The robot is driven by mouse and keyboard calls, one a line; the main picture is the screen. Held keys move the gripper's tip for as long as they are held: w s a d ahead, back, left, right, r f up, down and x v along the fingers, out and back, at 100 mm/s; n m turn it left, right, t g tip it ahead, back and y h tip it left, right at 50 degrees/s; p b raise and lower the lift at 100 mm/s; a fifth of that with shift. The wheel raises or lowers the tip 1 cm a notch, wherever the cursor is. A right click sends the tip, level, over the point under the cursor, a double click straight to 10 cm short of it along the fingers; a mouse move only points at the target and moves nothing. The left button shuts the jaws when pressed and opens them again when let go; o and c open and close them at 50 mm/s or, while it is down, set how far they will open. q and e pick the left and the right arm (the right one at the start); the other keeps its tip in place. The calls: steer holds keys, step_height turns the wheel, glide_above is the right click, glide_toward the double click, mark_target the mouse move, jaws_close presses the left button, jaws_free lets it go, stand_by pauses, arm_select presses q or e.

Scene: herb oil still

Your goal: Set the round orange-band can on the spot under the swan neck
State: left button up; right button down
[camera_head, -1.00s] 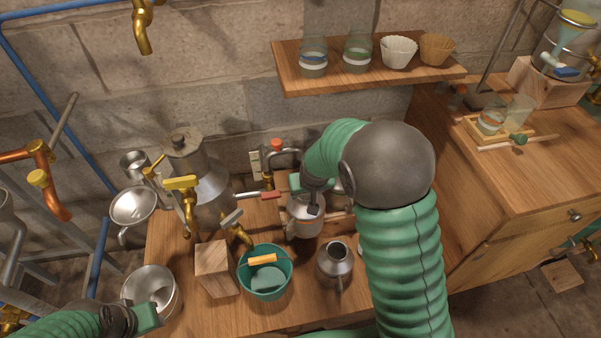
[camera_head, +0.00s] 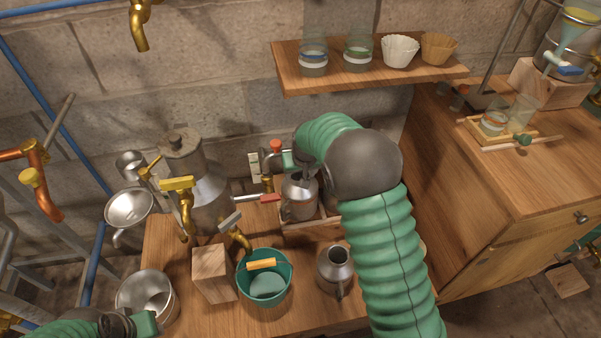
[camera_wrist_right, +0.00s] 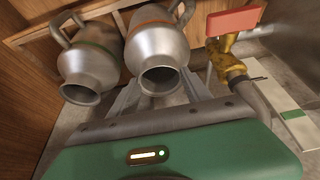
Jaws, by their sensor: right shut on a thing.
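The round orange-band can (camera_wrist_right: 155,50) is a metal can with a handle and an orange stripe. In the head view it (camera_head: 298,198) is at the wooden rack (camera_head: 312,231), partly hidden by my right gripper (camera_head: 304,176). That gripper is shut on it. A similar can with a green band (camera_wrist_right: 88,60) stands beside it in the wrist view. Several curved spouts show: a grey pipe with a red knob (camera_head: 276,147), a brass spout (camera_head: 240,238) and a copper pipe (camera_head: 50,195). I cannot tell which is the swan neck. My left gripper (camera_head: 146,323) is low left, its jaws unclear.
A teal bucket (camera_head: 283,292), a wooden block (camera_head: 212,275), a metal jug (camera_head: 335,268) and a steel pot (camera_head: 165,315) crowd the bench front. A large metal vessel (camera_head: 205,190) stands behind. A shelf (camera_head: 372,78) with cups hangs above.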

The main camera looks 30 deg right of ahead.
steer(key=shift+f, duration=0.5)
steer(key=c, duration=0.9)
jaws_free()
steer(key=shift+s, duration=0.1)
steer(key=o, duration=0.4)
steer(key=shift+a+f, duration=0.1)
steer(key=shift+f, duration=0.05)
steer(key=shift+s, duration=0.1)
steer(key=w+p+v, duration=0.1)
steer(key=p+v, duration=0.3)
steer(key=v, duration=0.9)
steer(key=s+a+f+n, duration=0.1)
steer(key=s+a, duration=0.1)
steer(key=s, duration=0.5)
steer(key=s+a+f+n+g, duration=0.1)
steer(key=s+a+f, duration=0.1)
steer(key=s, duration=0.6)
steer(key=s+a+f+y, duration=0.1)
steer(key=s+a+f, duration=0.1)
steer(key=s+a, duration=0.2)
steer(key=shift+s+f+n+g, duration=0.1)
steer(key=shift+s+n+g, duration=0.1)
steer(key=shift+s, duration=0.7)
steer(key=shift+s+f+n+g, duration=0.1)
steer(key=shift+s+n+g, duration=0.1)
steer(key=shift+s, duration=0.65)
